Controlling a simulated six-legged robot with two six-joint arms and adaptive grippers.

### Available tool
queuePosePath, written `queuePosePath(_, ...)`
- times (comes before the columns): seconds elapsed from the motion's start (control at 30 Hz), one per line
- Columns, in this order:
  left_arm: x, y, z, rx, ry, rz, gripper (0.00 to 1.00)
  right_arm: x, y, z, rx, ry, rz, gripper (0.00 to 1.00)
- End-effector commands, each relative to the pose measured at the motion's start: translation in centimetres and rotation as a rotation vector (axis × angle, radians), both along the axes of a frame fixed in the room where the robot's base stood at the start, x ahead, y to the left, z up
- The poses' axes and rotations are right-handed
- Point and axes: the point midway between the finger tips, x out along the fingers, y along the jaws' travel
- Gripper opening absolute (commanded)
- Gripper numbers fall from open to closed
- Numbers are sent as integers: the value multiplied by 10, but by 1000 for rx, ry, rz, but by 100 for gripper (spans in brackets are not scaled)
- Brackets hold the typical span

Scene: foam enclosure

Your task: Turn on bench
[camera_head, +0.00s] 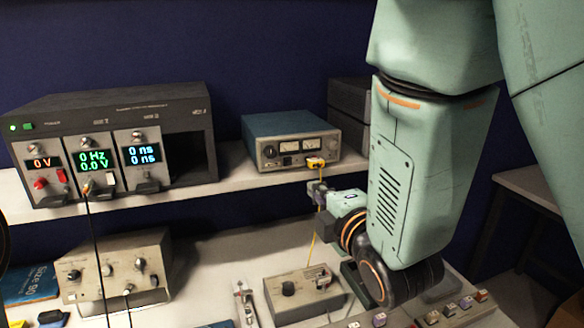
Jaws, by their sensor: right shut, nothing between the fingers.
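The bench is a white shelf (235,179) with a lower worktop (215,268) beneath it. On the shelf stands a dark modular rack (110,108) with a green light at its upper left and lit displays reading 0 V, 0 Hz, 0.0 V and 0 ns. To its right is a blue-topped meter unit (290,138) with two dials and a yellow plug (316,162) at its front. My right gripper (318,190) is shut and empty, just below the yellow plug and close to a yellow cable. My left gripper does not show.
On the worktop sit a beige knob box (117,266), a smaller beige box (303,293) and a panel of coloured switches (455,308). A black cable (97,255) hangs from the rack. Dark boxes (350,108) stand behind my right arm.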

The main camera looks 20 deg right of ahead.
Motion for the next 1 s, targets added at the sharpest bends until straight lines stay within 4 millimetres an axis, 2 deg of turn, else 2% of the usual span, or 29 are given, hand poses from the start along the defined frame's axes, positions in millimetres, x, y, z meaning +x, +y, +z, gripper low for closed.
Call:
queuePosePath(0.13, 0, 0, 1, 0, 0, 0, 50, 6, 0, 0, 1, 0, 0, 0)
queuePosePath(0.23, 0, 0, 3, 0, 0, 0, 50, 17, 0, -1, 2, 0, 1, 0)
queuePosePath(0.7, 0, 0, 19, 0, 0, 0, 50, 96, 2, -10, 1, 0, 0, 0)
queuePosePath(1.0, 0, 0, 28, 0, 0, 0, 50, 133, 4, -14, 0, 1, 0, 0)
